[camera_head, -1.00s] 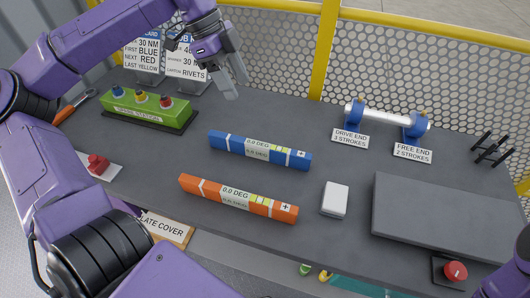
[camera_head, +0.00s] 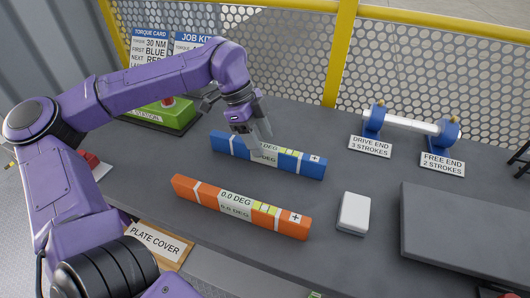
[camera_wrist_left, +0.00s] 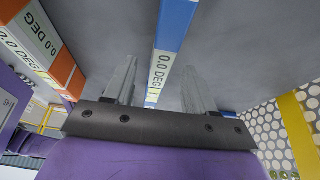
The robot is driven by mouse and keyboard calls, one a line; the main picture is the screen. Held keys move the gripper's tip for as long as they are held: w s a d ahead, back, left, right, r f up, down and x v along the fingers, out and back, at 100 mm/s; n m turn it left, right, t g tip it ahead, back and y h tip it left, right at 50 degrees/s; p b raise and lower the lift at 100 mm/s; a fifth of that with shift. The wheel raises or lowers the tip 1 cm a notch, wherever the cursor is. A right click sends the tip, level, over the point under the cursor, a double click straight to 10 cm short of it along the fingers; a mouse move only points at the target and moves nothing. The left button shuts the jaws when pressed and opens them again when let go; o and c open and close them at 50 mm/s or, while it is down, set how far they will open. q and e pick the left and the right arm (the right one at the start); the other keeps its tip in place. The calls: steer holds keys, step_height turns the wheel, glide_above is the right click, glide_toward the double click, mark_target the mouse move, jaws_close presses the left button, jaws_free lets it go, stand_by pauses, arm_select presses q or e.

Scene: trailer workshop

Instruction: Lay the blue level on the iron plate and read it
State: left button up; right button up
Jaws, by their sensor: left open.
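The blue level (camera_head: 300,165) lies on the dark bench top, with a 0.0 DEG display partly hidden by my left gripper. My left gripper (camera_head: 262,143) is open and points down over the level's middle. In the left wrist view the blue level (camera_wrist_left: 174,28) runs between the two spread fingers (camera_wrist_left: 160,88); I cannot tell whether they touch it. The iron plate (camera_head: 462,228), a flat dark grey slab, lies bare at the right of the bench. My right gripper is out of view.
An orange level (camera_head: 240,207) reading 0.0 DEG lies in front of the blue one. A white box (camera_head: 354,213) stands between it and the plate. A roller on blue stands (camera_head: 410,125), a green station (camera_head: 170,113) and a mesh fence (camera_head: 290,55) are behind.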

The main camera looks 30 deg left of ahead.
mark_target(264, 145)
arm_select(q)
steer(key=x, duration=0.3)
steer(key=shift+d, duration=0.15)
jaws_close()
